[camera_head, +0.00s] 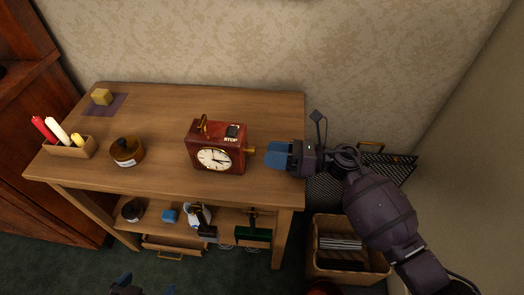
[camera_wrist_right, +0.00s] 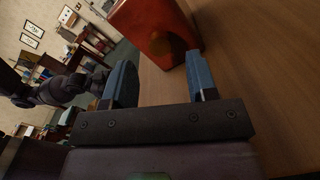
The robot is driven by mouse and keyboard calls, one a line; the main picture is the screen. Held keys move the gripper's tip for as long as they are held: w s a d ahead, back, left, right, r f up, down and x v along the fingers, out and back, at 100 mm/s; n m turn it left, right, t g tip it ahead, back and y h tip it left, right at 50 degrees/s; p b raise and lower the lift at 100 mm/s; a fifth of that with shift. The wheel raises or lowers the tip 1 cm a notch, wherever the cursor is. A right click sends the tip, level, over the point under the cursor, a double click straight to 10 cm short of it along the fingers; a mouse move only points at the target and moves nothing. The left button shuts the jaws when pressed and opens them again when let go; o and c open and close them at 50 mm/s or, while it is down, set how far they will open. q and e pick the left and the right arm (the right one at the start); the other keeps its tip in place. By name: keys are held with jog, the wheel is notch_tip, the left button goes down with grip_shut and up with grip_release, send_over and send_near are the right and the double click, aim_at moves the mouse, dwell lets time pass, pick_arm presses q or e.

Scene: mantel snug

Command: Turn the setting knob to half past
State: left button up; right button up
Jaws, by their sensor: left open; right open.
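A dark red mantel clock (camera_head: 232,158) with a round white dial (camera_head: 214,160) stands on the wooden table; its dark hands are too small to read surely. A brass setting knob (camera_head: 250,150) sticks out of its right side. My right gripper (camera_head: 277,157) is just right of the knob, open, its blue fingers toward the clock. My left gripper (camera_head: 145,289) is open at the bottom edge, away from the table.
On the table (camera_head: 150,105) are a candle box (camera_head: 70,150), a round brown pot (camera_head: 126,151) and a yellow block (camera_head: 102,96) on a purple mat. A lower shelf holds several small items. A wicker basket (camera_head: 345,262) stands on the floor at right.

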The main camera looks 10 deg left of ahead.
jog(key=d, duration=0.6)
jog(key=shift+s+d, duration=0.15)
jog(key=shift+s, duration=0.05)
pick_arm(q)
jog(key=shift+s+a+f, duration=0.1)
jog(key=shift+s+f, duration=0.05)
jog(key=shift+s, duration=0.25)
pick_arm(e)
jog(key=shift+d, duration=0.3)
pick_arm(q)
jog(key=shift+w, duration=0.15)
pick_arm(e)
jog(key=shift+f, duration=0.1)
